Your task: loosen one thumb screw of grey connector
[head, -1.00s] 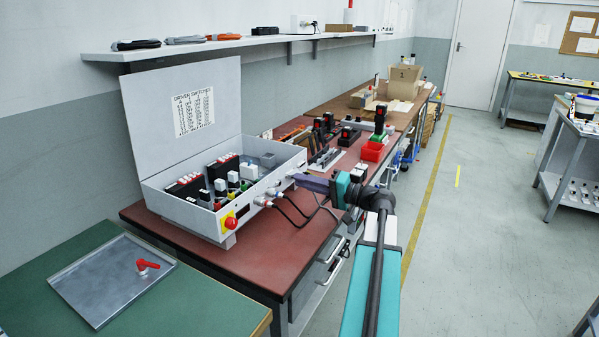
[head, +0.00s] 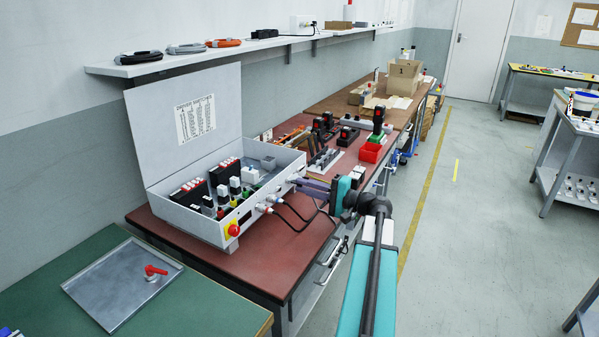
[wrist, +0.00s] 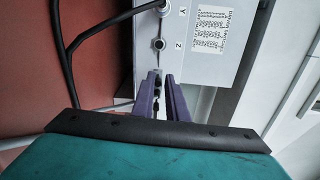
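The grey box (head: 190,226) stands on the red bench top with its lid open. Black cables run from plugs on its right-hand side. My gripper (head: 300,182) reaches that side from the right. In the wrist view, the two purple fingers of my gripper (wrist: 162,76) point at the box wall (wrist: 205,68), just below the round socket (wrist: 158,44) marked Z. The fingers are apart, with a gap between them. A small pale grey part, possibly the grey connector (wrist: 123,101), shows left of the fingers. Its thumb screws are too small or hidden to make out.
Black cables (wrist: 66,50) loop at the left in the wrist view, near my gripper. A metal tray (head: 115,290) with a red-handled part (head: 154,270) lies on the green table.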

